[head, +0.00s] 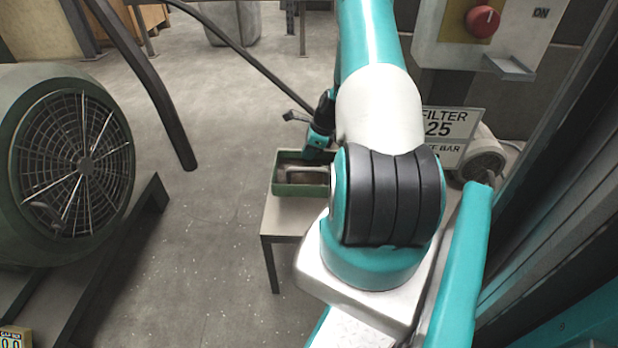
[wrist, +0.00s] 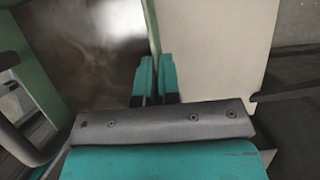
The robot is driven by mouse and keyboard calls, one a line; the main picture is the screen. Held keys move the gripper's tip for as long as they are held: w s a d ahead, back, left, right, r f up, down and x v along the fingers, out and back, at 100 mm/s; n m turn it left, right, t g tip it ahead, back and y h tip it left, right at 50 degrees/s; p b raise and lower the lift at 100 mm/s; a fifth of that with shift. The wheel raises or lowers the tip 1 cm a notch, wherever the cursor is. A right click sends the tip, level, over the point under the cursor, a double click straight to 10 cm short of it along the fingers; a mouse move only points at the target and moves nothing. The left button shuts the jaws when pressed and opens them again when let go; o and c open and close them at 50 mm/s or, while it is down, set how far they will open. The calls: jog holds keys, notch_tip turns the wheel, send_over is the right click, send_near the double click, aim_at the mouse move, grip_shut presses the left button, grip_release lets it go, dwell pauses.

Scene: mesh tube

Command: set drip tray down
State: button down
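The drip tray (head: 299,190) is a shallow green box with a dark, shiny brownish inside. In the head view it is at the top of a small pale stand (head: 285,220), partly hidden by my arm. My gripper (wrist: 155,78) is at the tray's rim in the wrist view. Its two teal fingers are close together, one on each side of the green wall (wrist: 151,30), and look shut on it. The stand's pale top lies just right of the wall. I cannot tell whether the tray's bottom touches the stand.
A large green motor with a round fan grille (head: 84,163) stands at the left on dark rails. A control box with a red knob (head: 482,20) and a filter sign (head: 447,135) are at the right. The grey floor (head: 215,200) between motor and stand is clear.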

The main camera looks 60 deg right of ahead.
notch_tip(320, 180, down, 9)
jog(key=shift+r+b, duration=0.15)
jog(key=shift+b, duration=0.7)
jog(key=c, duration=1.8)
grip_release()
jog(key=o, duration=0.5)
